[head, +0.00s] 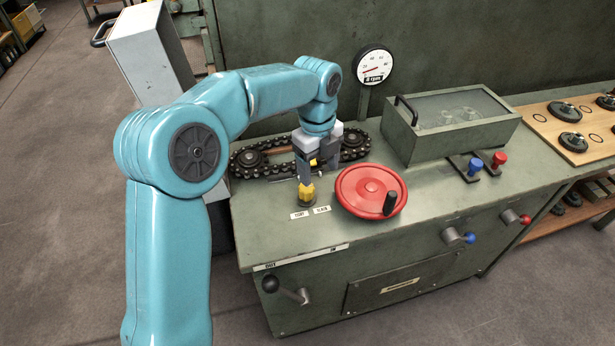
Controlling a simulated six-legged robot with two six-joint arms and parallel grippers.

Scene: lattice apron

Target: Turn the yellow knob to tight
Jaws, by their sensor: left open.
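The yellow knob (306,192) stands on a dark round base on the green bench top (440,185), left of the red handwheel. Two small white labels (310,212) lie in front of it, too small to read surely. My left gripper (305,179) points down from above, its fingers open at the top of the knob. I cannot tell whether the fingers touch it. A bit of yellow also shows higher up between the fingers. My right gripper is not in view.
The red handwheel (368,188) with a black handle is close on the right. A chain drive (258,160) lies behind the gripper. A dial gauge (374,67) and a lidded box (455,125) stand farther back. Blue and red levers (488,163) are at the right.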

